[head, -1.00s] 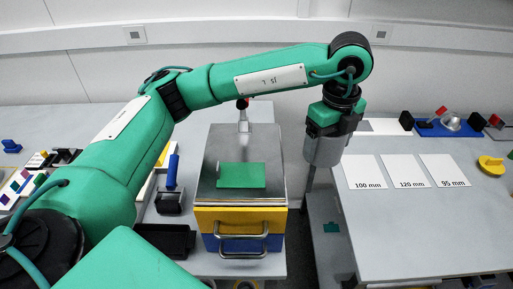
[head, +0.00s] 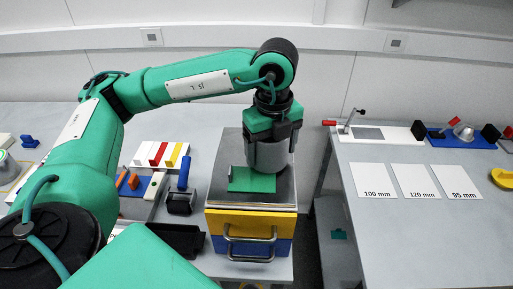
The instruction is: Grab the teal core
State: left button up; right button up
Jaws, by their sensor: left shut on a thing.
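My left gripper (head: 270,140) points down over the cabinet, its dark fingers shut on the sides of a grey cylinder (head: 268,157). The cylinder is upright above the back right part of a flat green mat (head: 250,181) on the cabinet's metal top (head: 226,165). I cannot tell whether its lower end touches the mat. I cannot make out a teal core with certainty. A small teal piece (head: 338,234) lies low beneath the right table. My right gripper is not in view.
The cabinet has a yellow drawer (head: 225,222) above a blue one. Labelled white cards (head: 376,180) lie on the right table, with a red-handled clamp (head: 347,124) behind them. A blue-handled tool (head: 183,180) and a black tray (head: 178,238) are left of the cabinet.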

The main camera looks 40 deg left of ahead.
aim_at(256, 149)
pick_arm(q)
jog(key=s+a, duration=0.1)
jog(key=a, duration=0.2)
jog(key=shift+s, duration=0.4)
jog(key=shift+f, duration=0.15)
jog(key=shift+d+f, duration=0.1)
jog(key=o, duration=0.8)
jog(key=shift+c, duration=0.2)
